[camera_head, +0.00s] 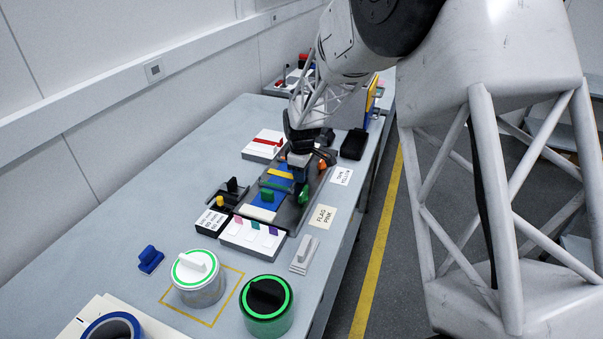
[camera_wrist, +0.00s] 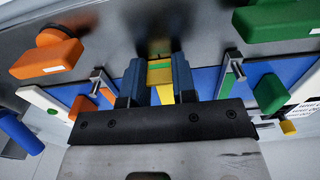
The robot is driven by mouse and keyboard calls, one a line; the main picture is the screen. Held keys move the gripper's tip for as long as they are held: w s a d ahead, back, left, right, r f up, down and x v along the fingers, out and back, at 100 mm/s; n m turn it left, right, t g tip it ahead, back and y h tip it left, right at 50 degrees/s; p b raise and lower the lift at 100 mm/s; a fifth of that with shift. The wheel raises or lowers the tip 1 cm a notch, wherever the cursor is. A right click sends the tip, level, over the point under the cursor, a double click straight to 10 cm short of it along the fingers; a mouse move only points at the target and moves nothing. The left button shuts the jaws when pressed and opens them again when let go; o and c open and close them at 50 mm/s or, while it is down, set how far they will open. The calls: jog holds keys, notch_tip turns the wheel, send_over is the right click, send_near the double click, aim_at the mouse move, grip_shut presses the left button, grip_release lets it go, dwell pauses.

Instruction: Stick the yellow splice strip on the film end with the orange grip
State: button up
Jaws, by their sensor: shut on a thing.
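My gripper (camera_wrist: 157,80) is shut on a yellow piece (camera_wrist: 160,76), which looks like the yellow splice strip, low over the blue film. Its upper end shows a green band. In the head view my gripper (camera_head: 299,172) hangs over the grey fixture, and a yellow strip (camera_head: 280,173) lies across the film just left of its fingers. Blue film (camera_wrist: 210,83) shows on both sides of the fingers in the wrist view. Orange grips (camera_wrist: 48,62) are on the left there and green grips (camera_wrist: 268,92) on the right. Whether the strip touches the film I cannot tell.
A white tray with coloured tabs (camera_head: 252,238) and a dark box (camera_head: 212,222) stand in front of the fixture. A white block with a red bar (camera_head: 264,144) is behind. Two round canisters with green rings (camera_head: 198,275) stand nearer.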

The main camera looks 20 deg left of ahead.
jog(key=o, duration=0.8)
jog(key=shift+r, duration=0.15)
jog(key=shift+r, duration=3.75)
